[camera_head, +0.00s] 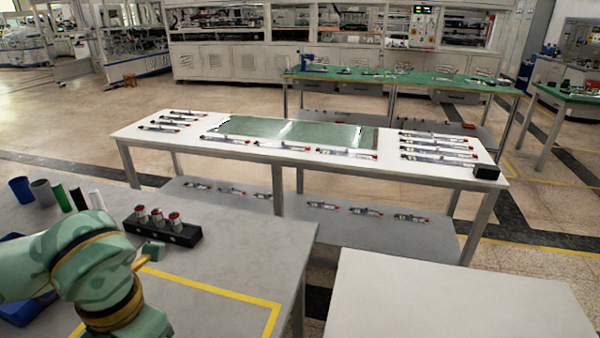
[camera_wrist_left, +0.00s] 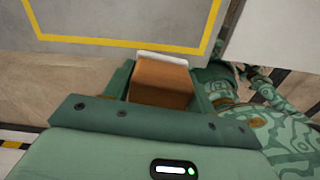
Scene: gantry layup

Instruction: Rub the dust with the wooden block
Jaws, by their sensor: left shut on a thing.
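My left gripper (camera_wrist_left: 162,84) is shut on the wooden block (camera_wrist_left: 160,84), a brown block with a pale strip along its far edge, seen in the left wrist view. In the head view my left arm comes in at the lower left, over the grey table (camera_head: 225,250); the block cannot be made out there. I cannot make out any dust. My right gripper is in neither view.
A yellow line (camera_head: 215,288) marks an area on the grey table. A black holder with red-topped jars (camera_head: 160,228) and several cups (camera_head: 45,192) stand behind my arm. A bare pale table (camera_head: 450,300) lies to the right. A white table (camera_head: 300,160) with syringe-like parts stands farther back.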

